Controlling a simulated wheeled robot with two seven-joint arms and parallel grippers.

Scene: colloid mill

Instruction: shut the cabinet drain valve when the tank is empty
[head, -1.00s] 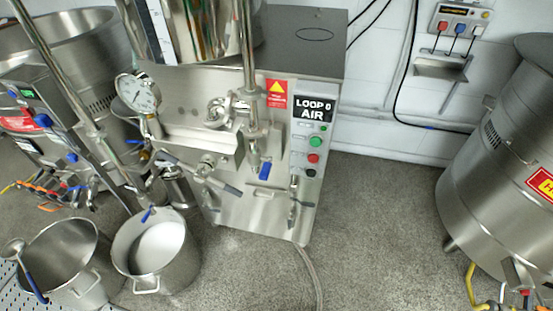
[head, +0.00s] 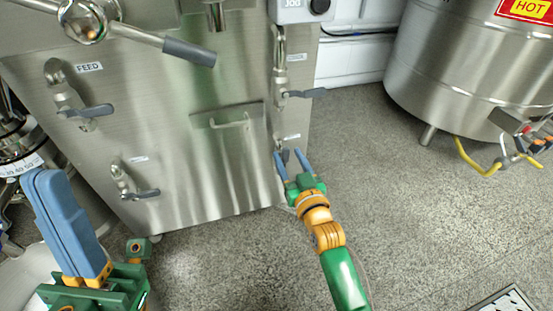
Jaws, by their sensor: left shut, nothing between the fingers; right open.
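The steel cabinet (head: 190,170) fills the left half of the head view. A small valve low on its right edge (head: 285,154) lies between or just behind the fingertips of my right gripper (head: 289,155). That gripper is open, and the valve's handle is mostly hidden; I cannot tell contact or handle position. This low valve may be the drain valve; its label is too small to read. My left gripper (head: 38,182) is shut and empty, large in the left foreground. No tank interior is visible, so its level does not show.
A FEED valve (head: 75,100), a lower left valve (head: 130,185) and an upper right valve (head: 284,80) are on the cabinet front. A long-handled lever (head: 145,38) juts out above. A HOT vessel (head: 450,75) stands at right. The floor between is clear.

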